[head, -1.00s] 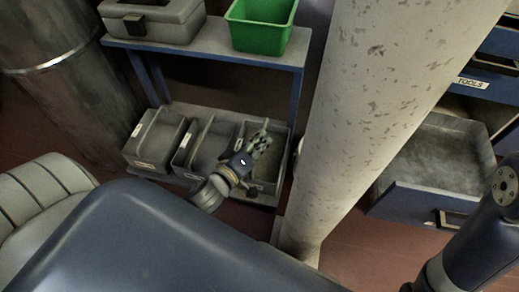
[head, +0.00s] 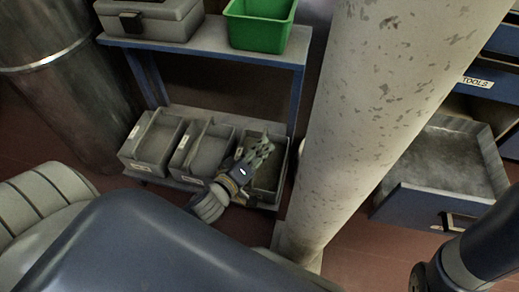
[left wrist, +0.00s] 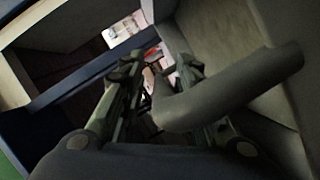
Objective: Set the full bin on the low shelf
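Three grey bins stand in a row on the low shelf (head: 180,182): a left bin (head: 137,158), a middle bin (head: 184,163) and a right bin (head: 277,170). I cannot tell which bin is full. My left gripper (head: 264,147) is over the right bin, hiding part of its inside. In the left wrist view its fingers (left wrist: 150,85) are spread apart. A thick grey bar (left wrist: 235,82) crosses in front of the right-hand finger, its end between the fingers; a firm hold is not visible. My right arm shows at the right edge, its gripper out of view.
A green bin (head: 260,28) and a grey toolbox (head: 150,20) stand on the upper shelf (head: 210,45). A pale, chipped column (head: 375,120) rises close to the right of the shelf. An open drawer (head: 450,165) juts out beyond it. A metal drum (head: 60,80) stands left.

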